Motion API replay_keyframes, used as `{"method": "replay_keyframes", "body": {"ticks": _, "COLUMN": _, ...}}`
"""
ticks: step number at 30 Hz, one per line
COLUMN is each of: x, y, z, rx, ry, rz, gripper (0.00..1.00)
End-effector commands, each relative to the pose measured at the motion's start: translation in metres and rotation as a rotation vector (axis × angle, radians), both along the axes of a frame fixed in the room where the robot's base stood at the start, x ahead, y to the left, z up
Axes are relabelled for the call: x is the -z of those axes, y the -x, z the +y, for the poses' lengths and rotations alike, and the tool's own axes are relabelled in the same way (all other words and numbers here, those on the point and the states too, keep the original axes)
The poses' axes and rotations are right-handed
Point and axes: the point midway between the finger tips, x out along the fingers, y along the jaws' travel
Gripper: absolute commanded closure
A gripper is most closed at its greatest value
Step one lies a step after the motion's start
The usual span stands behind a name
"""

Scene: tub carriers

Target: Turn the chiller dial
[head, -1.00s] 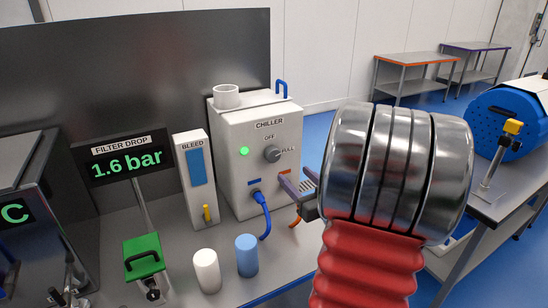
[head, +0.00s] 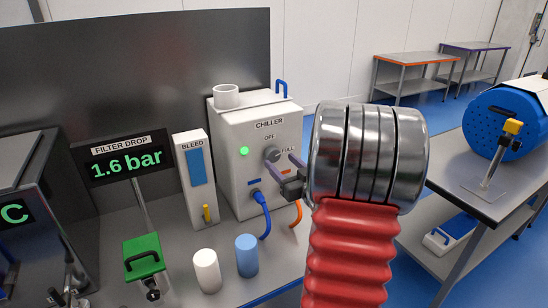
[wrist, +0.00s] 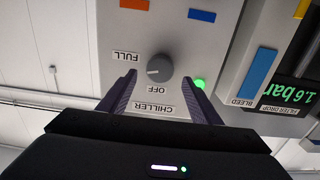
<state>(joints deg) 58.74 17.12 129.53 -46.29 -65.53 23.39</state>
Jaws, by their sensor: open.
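The chiller (head: 240,160) is a pale box on the bench with a lit green lamp on its front. Its grey round dial (head: 271,154) sits below the OFF label, with FULL to its right. In the wrist view, which is upside down, the dial (wrist: 160,68) has a light mark pointing left, to the FULL side. My gripper (head: 281,170) is open in front of the chiller face. In the wrist view its two fingers (wrist: 162,78) lie either side of the dial, with gaps. Whether the fingertips touch the panel cannot be told.
A blue hose (head: 263,213) and an orange hose (head: 297,214) leave the chiller below the dial. The bleed unit (head: 195,180) stands to its left. A white cylinder (head: 206,271) and a blue cylinder (head: 246,256) stand in front. A filter display (head: 125,161) reads 1.6 bar.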

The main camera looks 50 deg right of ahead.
Motion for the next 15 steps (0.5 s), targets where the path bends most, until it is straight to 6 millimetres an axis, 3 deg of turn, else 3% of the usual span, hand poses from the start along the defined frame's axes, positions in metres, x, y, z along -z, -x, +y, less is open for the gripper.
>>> {"method": "replay_keyframes", "body": {"ticks": 9, "x": 0.000, "y": -0.043, "z": -0.013, "rx": -0.002, "ry": 0.000, "rz": 0.000, "gripper": 0.42}}
{"method": "replay_keyframes", "body": {"ticks": 15, "x": 0.000, "y": -0.051, "z": -0.016, "rx": 0.000, "ry": -0.001, "rz": 0.000, "gripper": 0.42}}
